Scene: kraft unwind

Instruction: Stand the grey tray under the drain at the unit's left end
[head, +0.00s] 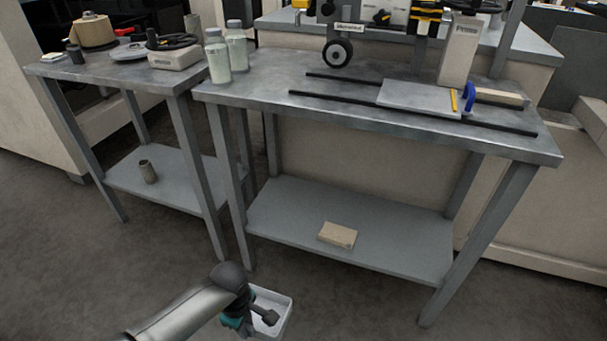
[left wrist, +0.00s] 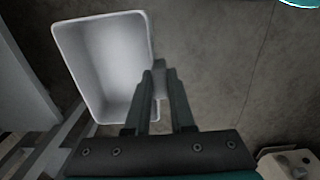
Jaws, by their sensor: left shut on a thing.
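The grey tray (head: 284,317) is a shallow, pale rectangular tray at the bottom middle of the head view, in front of the right-hand bench. It also shows in the left wrist view (left wrist: 105,62), with its open side facing the camera. My left gripper (head: 267,318) is shut on the tray's rim. In the left wrist view the gripper's fingers (left wrist: 159,80) close on the tray's right-hand wall. The tray appears held above the floor, though its height is hard to judge. I cannot make out a drain in either view. My right gripper is not in view.
A metal bench (head: 257,84) stands ahead; its lower shelf (head: 290,215) carries a tan block (head: 338,235). A smaller bench (head: 120,72) stands left, with a small cup (head: 148,171) on its shelf. Two bottles (head: 236,47) stand near the benches' junction. The front floor (head: 110,270) is clear.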

